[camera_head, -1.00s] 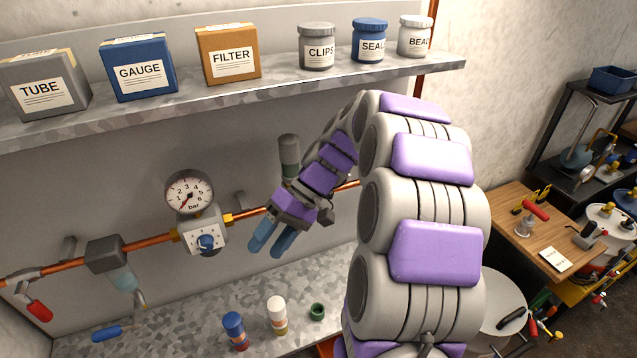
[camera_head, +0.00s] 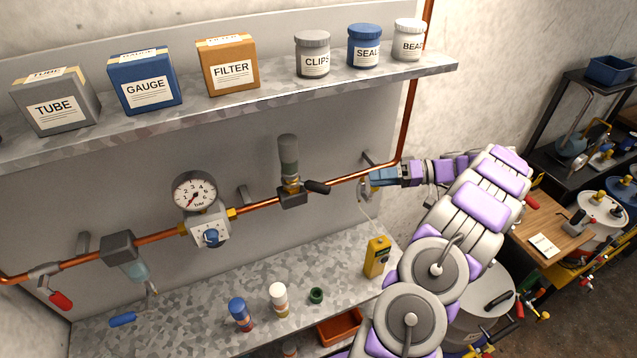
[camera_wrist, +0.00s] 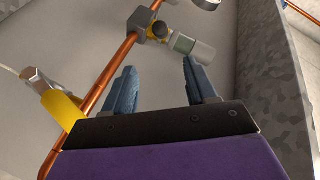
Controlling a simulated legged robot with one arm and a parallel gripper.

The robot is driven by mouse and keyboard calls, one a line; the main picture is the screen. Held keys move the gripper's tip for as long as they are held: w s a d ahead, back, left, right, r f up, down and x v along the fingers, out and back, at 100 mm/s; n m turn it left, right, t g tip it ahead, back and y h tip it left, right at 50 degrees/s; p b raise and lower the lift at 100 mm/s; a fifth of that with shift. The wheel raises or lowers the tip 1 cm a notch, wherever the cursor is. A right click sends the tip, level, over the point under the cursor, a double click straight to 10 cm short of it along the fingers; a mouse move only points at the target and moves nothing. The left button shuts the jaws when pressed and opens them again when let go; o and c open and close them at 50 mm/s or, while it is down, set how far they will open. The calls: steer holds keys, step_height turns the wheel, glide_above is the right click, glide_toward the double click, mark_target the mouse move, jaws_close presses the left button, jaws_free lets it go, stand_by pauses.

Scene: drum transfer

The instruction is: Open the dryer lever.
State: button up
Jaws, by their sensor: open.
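The dryer appears to be the upright grey-green cylinder (camera_head: 289,158) on a block on the copper pipe, right of the gauge. A black-handled lever (camera_head: 317,187) sticks out to the right from its base. In the wrist view the cylinder (camera_wrist: 192,47) lies ahead, beyond the fingers; the lever is hard to make out there. My gripper (camera_head: 374,180) is right of the lever, close to the pipe and apart from the lever, with its fingers pointing left. In the wrist view my gripper (camera_wrist: 156,72) has its two blue fingers spread with nothing between them.
The copper pipe (camera_head: 349,178) runs along the wall and bends upward near my gripper. A shelf (camera_head: 280,85) with boxes and jars is above. A pressure gauge (camera_head: 195,193) is to the left. A yellow box (camera_head: 377,256) and bottles stand on the bench (camera_head: 185,290) below.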

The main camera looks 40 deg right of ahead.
mark_target(317, 188)
steer(key=p+x, duration=0.1)
steer(key=x, duration=1.6)
steer(key=shift+w+a+f, duration=0.1)
steer(key=shift+a, duration=0.05)
steer(key=shift+c, duration=0.4)
jaws_close()
